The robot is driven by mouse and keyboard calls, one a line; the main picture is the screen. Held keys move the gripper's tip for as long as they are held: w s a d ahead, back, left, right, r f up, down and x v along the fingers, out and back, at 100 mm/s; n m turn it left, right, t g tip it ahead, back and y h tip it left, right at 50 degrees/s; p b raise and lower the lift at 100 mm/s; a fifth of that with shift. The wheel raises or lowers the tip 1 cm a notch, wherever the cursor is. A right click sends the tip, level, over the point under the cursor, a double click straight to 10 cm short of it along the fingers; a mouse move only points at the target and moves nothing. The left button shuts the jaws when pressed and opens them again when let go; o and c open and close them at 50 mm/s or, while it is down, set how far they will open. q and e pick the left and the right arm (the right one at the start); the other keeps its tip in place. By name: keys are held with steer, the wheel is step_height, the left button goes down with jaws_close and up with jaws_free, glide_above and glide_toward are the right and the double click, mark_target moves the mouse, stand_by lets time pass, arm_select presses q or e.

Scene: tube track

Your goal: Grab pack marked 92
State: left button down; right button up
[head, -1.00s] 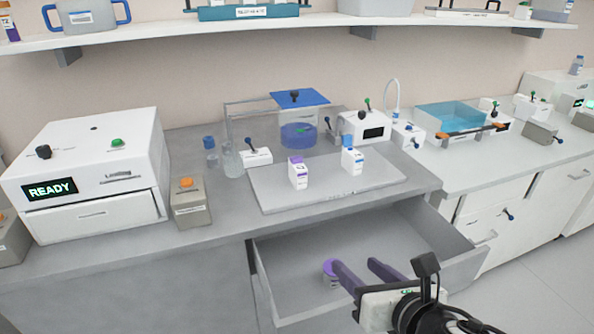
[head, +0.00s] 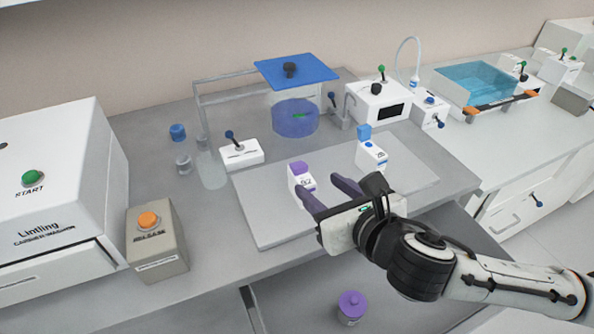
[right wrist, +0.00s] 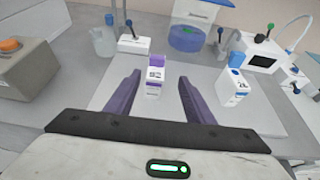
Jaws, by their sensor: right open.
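A white pack with a purple top (head: 300,178) stands upright on the grey mat (head: 262,218); it also shows in the right wrist view (right wrist: 154,82). Its label has a dark marking too small to read surely. A similar white pack with a blue top (head: 371,154) stands to its right, and shows in the right wrist view (right wrist: 232,90). My right gripper (head: 319,187) is open and empty, its purple fingers pointing at the purple-topped pack. In the right wrist view the pack appears between the fingers (right wrist: 159,78), near the tips; contact is not visible. My left gripper is out of view.
A purple-capped jar (head: 350,307) sits in the open drawer below the arm. Behind the mat stand a blue-lidded tank (head: 295,118) and a small lever box (head: 241,152). A box with an orange button (head: 157,245) is at left.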

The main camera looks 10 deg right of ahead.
mark_target(303, 176)
steer(key=shift+x, duration=1.1)
steer(key=shift+w+a+f, duration=0.15)
steer(key=shift+w+f, duration=0.05)
steer(key=x, duration=0.5)
steer(key=shift+a, duration=0.3)
steer(key=shift+w, duration=0.15)
steer(key=c, duration=0.9)
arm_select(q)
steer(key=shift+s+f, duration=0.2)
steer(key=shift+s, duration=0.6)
arm_select(e)
steer(key=shift+c, duration=1.2)
